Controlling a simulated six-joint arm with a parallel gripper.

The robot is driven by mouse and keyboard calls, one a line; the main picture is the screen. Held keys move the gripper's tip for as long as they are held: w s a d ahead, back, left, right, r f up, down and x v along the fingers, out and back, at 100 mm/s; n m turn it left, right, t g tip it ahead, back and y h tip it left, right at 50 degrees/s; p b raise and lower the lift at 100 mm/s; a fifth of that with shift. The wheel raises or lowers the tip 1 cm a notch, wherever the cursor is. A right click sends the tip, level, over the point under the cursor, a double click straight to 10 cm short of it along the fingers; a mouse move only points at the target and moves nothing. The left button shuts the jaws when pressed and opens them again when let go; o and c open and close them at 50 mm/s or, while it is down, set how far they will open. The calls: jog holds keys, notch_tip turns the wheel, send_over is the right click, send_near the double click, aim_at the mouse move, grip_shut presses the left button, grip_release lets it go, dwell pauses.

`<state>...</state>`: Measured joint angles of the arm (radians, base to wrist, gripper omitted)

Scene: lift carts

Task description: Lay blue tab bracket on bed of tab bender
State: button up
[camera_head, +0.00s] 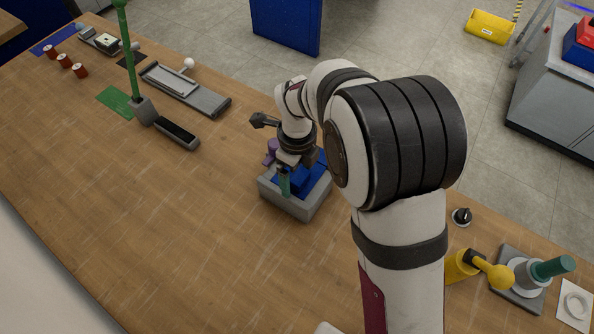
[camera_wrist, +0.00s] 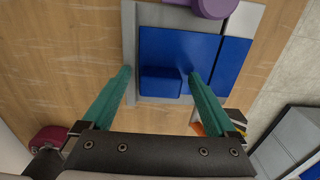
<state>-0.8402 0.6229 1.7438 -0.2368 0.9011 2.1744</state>
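The blue tab bracket (camera_wrist: 161,82) shows in the wrist view as a small raised blue block at the near edge of a flat blue area. It sits in a grey tray (camera_head: 293,209), which also shows in the wrist view (camera_wrist: 129,45). My gripper (camera_wrist: 158,77) is open, its two teal fingers on either side of the block with gaps. In the head view my gripper (camera_head: 285,182) is low over the tray and partly hides the blue part. A grey bed with a white ball lever (camera_head: 205,100) lies further back; I cannot tell surely that it is the tab bender.
A purple part (camera_head: 270,150) stands at the tray's side. A green post on a grey base (camera_head: 144,110) stands at the back left, with a green mat (camera_head: 113,100) beside it. A yellow part (camera_head: 465,266) and a teal-topped fixture (camera_head: 535,272) are at right. The front-left table is clear.

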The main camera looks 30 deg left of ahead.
notch_tip(320, 180, up, 16)
dwell(0.5)
jog(key=shift+f, duration=0.1)
jog(key=s+d+r+n+y, duration=0.1)
jog(key=s+d+n, duration=0.15)
jog(key=d, duration=0.75)
jog(key=s+d+r+n, duration=0.15)
jog(key=d+n, duration=0.25)
jog(key=d, duration=0.7)
jog(key=s+d+f+n, duration=0.4)
jog(key=s+d+n, duration=0.2)
jog(key=s, duration=0.5)
jog(key=shift+d+f+y, duration=0.35)
jog(key=shift+y, duration=0.05)
